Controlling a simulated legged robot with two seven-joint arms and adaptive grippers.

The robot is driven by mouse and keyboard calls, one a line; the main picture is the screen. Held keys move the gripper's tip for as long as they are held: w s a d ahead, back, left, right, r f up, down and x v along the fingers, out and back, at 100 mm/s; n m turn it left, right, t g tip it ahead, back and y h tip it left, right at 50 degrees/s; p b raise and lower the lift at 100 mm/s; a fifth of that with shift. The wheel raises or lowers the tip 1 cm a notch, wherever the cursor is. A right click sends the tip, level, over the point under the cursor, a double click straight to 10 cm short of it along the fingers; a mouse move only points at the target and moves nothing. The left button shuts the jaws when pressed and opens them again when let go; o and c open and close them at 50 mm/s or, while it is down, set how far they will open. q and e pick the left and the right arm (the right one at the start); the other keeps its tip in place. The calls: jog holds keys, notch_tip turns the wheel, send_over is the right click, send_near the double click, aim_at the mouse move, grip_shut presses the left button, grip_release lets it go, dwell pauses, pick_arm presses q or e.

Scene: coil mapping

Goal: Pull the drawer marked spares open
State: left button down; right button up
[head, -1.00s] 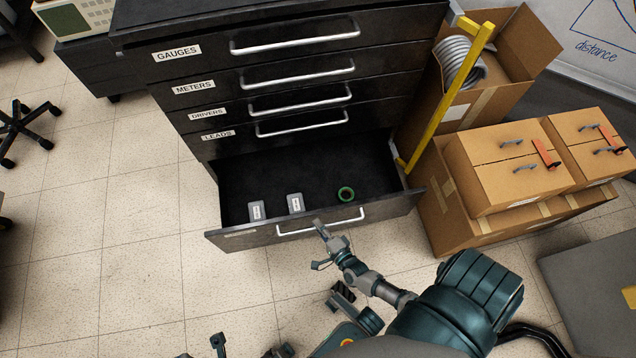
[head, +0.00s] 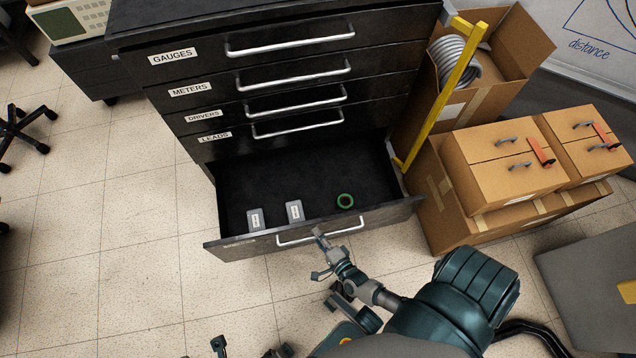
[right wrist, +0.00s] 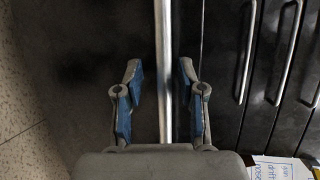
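The bottom drawer (head: 222,248) of the black cabinet stands well out. Its front label (head: 240,242) is too slanted to read. Its silver handle (head: 345,230) also shows in the right wrist view (right wrist: 163,60).
Closed drawers labelled gauges, meters, drivers and leads (head: 260,150) are above. Cardboard boxes (head: 500,165) and a yellow post (head: 445,90) stand close right.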

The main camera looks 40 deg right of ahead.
jog(key=v, duration=1.2)
dwell(0.3)
